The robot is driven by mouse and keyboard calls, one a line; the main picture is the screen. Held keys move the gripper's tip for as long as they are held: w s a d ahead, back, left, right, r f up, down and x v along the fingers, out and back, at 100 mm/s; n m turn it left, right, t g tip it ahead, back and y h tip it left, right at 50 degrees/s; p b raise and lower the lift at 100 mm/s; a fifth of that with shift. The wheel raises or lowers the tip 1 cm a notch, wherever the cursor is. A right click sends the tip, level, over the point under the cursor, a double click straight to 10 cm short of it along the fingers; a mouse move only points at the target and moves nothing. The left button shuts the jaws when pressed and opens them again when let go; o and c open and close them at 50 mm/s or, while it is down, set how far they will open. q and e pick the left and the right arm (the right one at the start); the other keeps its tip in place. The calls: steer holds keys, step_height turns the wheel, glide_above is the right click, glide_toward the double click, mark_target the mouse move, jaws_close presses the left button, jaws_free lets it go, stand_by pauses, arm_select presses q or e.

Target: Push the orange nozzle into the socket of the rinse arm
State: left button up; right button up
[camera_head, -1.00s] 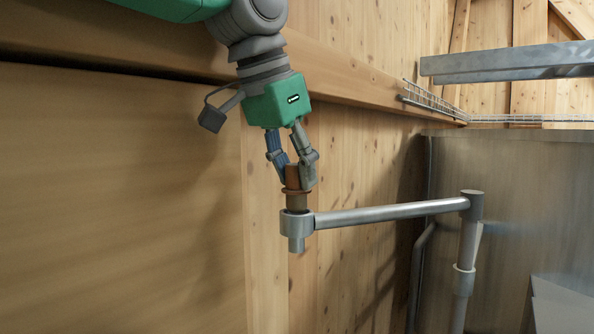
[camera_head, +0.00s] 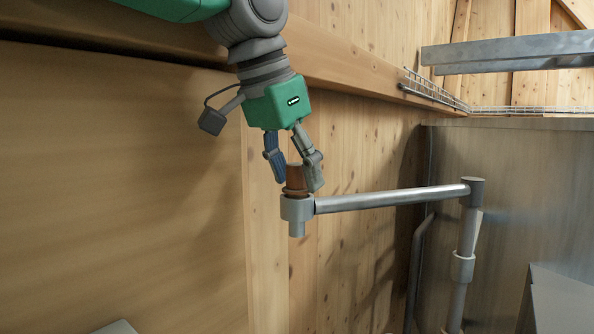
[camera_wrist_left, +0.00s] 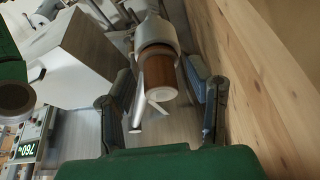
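The orange nozzle (camera_head: 294,180), brownish in this light, stands upright in the socket (camera_head: 297,209) at the left end of the grey rinse arm (camera_head: 392,199). Its collar is down at the socket's rim, and its lower part is hidden inside. My left gripper (camera_head: 292,183) is open, with its fingers on either side of the nozzle. In the left wrist view, the nozzle (camera_wrist_left: 158,75) lies between the spread fingers (camera_wrist_left: 165,105), with gaps on both sides, and the pale socket (camera_wrist_left: 155,36) is beyond it. My right gripper is not in view.
The rinse arm joins a vertical grey pipe (camera_head: 464,260) at the right. A wooden wall (camera_head: 350,140) stands close behind the socket. A metal panel (camera_head: 520,190) and a wire tray (camera_head: 432,90) are at the right. The space below the socket is clear.

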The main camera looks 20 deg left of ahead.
mark_target(297, 163)
arm_select(q)
steer(key=shift+w, duration=0.1)
step_height(297, 163, up, 10)
steer(key=shift+f, duration=0.1)
stand_by(0.5)
